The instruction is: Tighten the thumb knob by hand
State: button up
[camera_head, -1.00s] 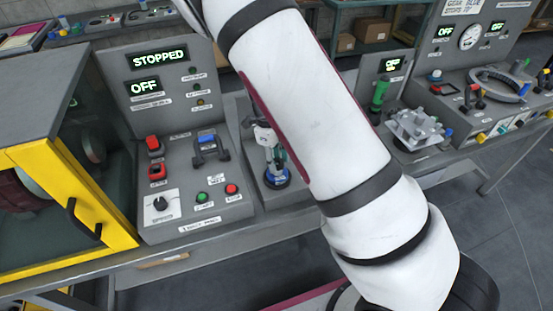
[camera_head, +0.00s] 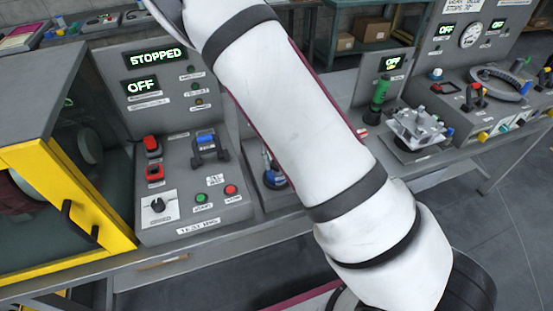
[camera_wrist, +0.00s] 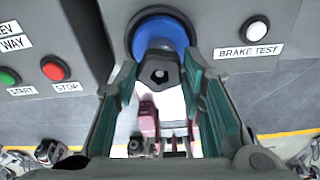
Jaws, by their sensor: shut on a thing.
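The dark thumb knob (camera_wrist: 160,72) with a hole in its face sits on a round blue base (camera_wrist: 160,36) in the wrist view. My gripper (camera_wrist: 162,88) has its two teal-padded fingers on either side of the knob and is shut on it. In the head view only part of the blue base (camera_head: 274,176) shows beside my arm. The knob and my gripper are hidden there behind my white arm.
Left of the knob stands a grey control panel (camera_head: 225,212) with a STOPPED display (camera_head: 155,58) and buttons. A yellow-framed cabinet (camera_head: 100,205) is farther left. A white BRAKE TEST button (camera_wrist: 256,28) is right of the knob in the wrist view.

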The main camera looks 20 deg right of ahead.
jog(key=shift+r, duration=0.1)
jog(key=m+y, duration=0.1)
jog(key=m, duration=0.5)
jog(key=o, duration=1.1)
jog(key=shift+t, duration=0.3)
notch_tip(320, 180, up, 12)
jog(key=w+d, duration=0.1)
jog(key=shift+w, duration=0.2)
jog(key=shift+d, duration=0.1)
